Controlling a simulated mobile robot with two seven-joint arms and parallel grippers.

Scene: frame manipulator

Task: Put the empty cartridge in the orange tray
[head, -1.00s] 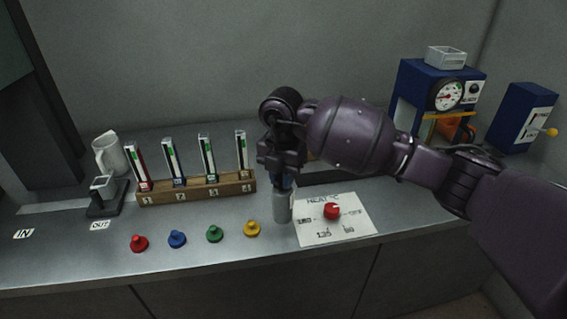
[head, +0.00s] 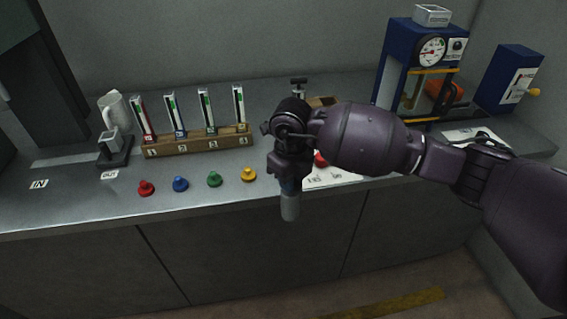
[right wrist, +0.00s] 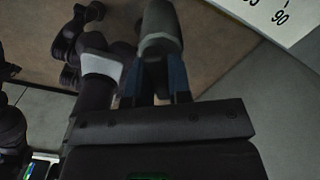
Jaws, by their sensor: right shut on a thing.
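My right gripper (head: 289,186) is shut on a grey cylinder (head: 290,207), probably the cartridge, which hangs upright below the fingers. It appears past the counter's front edge, in front of the cabinet. The right wrist view shows the cylinder (right wrist: 160,32) between the blue-sided fingertips (right wrist: 155,82). I cannot see whether it is empty. My left gripper is not in view.
A wooden rack (head: 200,145) with several tall numbered columns stands on the counter, with coloured knobs (head: 180,184) in front. A white jug (head: 114,109) is at the left. A blue press with a gauge (head: 424,60) stands at the back right.

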